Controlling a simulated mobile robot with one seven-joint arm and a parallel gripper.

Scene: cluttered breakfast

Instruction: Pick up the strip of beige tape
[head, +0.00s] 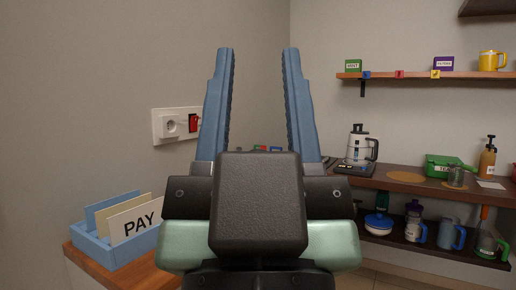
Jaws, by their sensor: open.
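My gripper (258,50) fills the middle of the head view, with its two blue fingers pointing up and spread wide apart. I cannot make out a strip of beige tape in this view. My gripper's body hides part of the scene behind it, including small coloured things just visible between the fingers.
A blue letter holder (92,247) with a PAY card (134,222) stands at the lower left, under a wall socket (170,126) with a red switch. Mugs stand below; a shelf (400,77) hangs above.

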